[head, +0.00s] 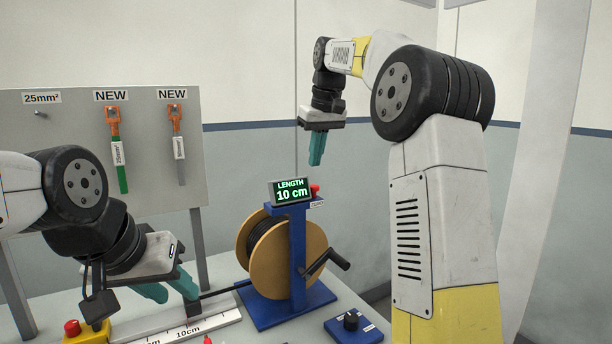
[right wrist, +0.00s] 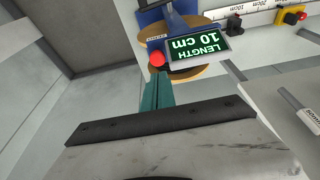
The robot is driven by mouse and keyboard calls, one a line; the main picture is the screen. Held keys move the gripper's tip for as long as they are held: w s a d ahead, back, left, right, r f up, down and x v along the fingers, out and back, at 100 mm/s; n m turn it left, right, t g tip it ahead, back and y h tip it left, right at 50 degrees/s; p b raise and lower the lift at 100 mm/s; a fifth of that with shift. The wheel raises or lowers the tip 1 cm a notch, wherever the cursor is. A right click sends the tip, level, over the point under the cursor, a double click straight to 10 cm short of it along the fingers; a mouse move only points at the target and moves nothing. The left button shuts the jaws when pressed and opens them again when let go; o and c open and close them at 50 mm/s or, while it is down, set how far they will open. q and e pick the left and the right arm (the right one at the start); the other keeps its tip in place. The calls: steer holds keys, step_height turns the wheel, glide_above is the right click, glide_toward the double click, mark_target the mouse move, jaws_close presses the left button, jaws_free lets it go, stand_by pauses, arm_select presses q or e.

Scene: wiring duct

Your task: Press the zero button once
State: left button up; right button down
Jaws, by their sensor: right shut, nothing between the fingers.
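The zero button (head: 315,190) is a small red knob beside the green-lit length display (head: 291,190), which reads 10 cm. A ZERO label sits just below it. My right gripper (head: 316,163) is shut and empty, its teal fingers pointing down above the button, with a gap between. In the right wrist view the red button (right wrist: 157,59) shows just beyond the fingertips (right wrist: 160,78), beside the display (right wrist: 199,46). My left gripper (head: 172,291) has its teal fingers apart, low over the ruler strip near the black cable. Whether the cable passes between them is hard to tell.
The display stands on a blue post with a wooden cable reel (head: 267,257) and black crank (head: 326,263). A ruler strip (head: 205,325) runs left of it. A blue box with a black knob (head: 351,320) sits in front. A panel with hanging cables (head: 60,150) stands behind.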

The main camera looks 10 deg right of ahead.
mark_target(314, 186)
steer(key=shift+s+x, duration=0.25)
steer(key=shift+x, duration=1)
steer(key=shift+s+x, duration=0.25)
steer(key=shift+x, duration=1.05)
steer(key=shift+d+f, duration=0.15)
steer(key=shift+f, duration=1)
steer(key=v, duration=0.8)
steer(key=shift+s+r, duration=0.1)
